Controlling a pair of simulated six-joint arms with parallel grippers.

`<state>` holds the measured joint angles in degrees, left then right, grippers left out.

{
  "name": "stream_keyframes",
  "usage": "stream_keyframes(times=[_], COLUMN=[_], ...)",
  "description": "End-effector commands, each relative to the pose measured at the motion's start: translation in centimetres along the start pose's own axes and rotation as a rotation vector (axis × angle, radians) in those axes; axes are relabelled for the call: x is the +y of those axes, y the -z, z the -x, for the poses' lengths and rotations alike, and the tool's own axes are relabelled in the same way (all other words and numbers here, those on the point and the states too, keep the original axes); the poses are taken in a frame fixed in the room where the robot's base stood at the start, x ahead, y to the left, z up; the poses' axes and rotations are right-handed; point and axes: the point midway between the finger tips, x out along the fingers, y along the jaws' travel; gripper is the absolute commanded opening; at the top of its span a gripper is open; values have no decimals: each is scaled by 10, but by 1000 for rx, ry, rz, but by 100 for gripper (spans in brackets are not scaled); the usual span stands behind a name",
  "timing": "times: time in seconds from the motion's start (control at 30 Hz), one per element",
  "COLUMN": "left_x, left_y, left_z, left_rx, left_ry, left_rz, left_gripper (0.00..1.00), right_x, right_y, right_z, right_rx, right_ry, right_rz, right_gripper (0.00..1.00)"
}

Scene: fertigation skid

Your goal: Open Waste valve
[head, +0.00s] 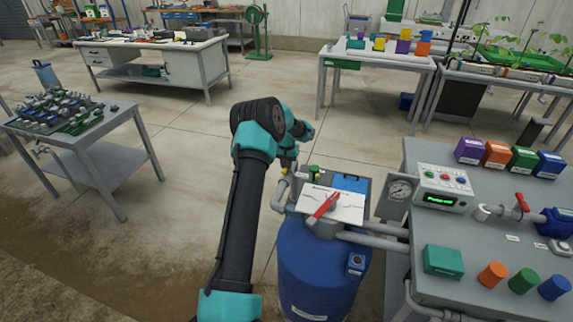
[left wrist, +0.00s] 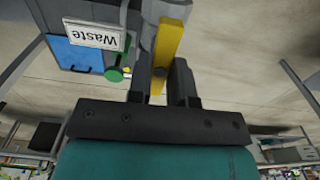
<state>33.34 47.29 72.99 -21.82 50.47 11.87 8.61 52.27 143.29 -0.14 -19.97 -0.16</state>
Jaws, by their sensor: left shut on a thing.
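The yellow valve handle (left wrist: 170,48) shows in the left wrist view, beside a white sign (left wrist: 92,36) that reads "Waste". My left gripper (left wrist: 161,85) is shut on this handle, with one dark finger on each side of it. In the head view my left gripper (head: 289,163) is at the pipe left of the blue tank's top, and my arm hides part of it. Only a small bit of the yellow handle (head: 293,180) shows there. My right gripper is not in view.
A blue tank (head: 315,262) carries a white sheet (head: 340,207) and a red-handled tool (head: 325,205) on top. A grey bench (head: 470,235) with a control box (head: 441,188), a red valve (head: 522,202) and coloured containers stands at right. Open floor lies left of my arm.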

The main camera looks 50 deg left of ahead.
Motion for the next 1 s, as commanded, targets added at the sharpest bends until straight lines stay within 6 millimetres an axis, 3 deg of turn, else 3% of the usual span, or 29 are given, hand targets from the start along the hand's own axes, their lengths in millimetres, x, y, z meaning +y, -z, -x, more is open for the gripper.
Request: stream_keyframes(times=[0.17, 0.2, 0.47, 0.77, 1.0], left_x=[0, 0, 0, 0, 0], left_y=[0, 0, 0, 0, 1], left_z=[0, 0, 0, 2, 26], left_rx=[-1, -1, -1, 0, 3], left_ry=[-1, -1, 0, 0, 0], left_rz=[3, 3, 1, 0, 1], left_gripper=[0, 21, 45, 45, 45], right_x=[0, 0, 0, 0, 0], right_y=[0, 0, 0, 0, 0], right_z=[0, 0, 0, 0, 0], right_rx=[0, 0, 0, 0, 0], right_ry=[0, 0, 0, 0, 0], right_rz=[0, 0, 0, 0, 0], right_gripper=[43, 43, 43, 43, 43])
